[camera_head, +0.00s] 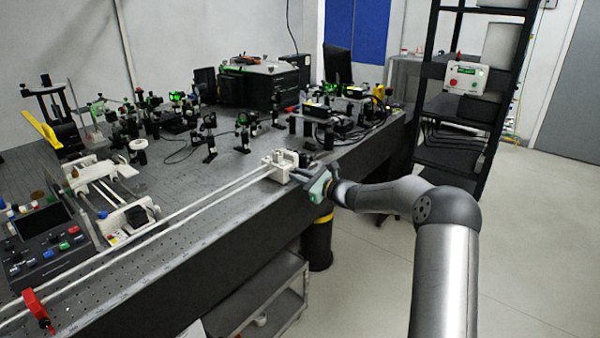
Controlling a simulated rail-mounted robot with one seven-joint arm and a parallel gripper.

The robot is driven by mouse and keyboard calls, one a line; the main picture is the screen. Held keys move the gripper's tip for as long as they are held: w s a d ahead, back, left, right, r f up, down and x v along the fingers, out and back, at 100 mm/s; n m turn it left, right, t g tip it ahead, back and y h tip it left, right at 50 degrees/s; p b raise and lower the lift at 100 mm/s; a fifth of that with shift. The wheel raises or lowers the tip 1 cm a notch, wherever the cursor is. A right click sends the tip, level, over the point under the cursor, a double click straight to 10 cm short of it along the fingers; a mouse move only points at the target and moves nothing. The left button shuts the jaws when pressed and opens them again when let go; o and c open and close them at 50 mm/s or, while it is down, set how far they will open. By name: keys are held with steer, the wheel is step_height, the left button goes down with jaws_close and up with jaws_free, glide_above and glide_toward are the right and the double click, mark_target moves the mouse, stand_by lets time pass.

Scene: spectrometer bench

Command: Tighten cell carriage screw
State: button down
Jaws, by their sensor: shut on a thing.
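The cell carriage (279,166) is a small white block on two white parallel rails (190,212) that run along the front edge of the optical bench. It sits near the right end of the rails. My gripper (301,174) reaches in from the right, at the carriage's right side. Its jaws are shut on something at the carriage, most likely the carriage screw. The screw itself is too small and too hidden by the jaws to make out.
A red clamp (37,308) stands at the rails' near left end. A control box (45,245) and a white mechanism (105,190) lie left of the rails. Several optical mounts (243,130) stand behind the carriage.

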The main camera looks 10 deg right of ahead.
steer(key=shift+m, duration=0.6)
steer(key=c, duration=1.4)
jaws_free()
steer(key=shift+s+d, duration=0.1)
steer(key=v, duration=1.7)
steer(key=shift+s+d+b, duration=0.1)
steer(key=shift+b, duration=0.25)
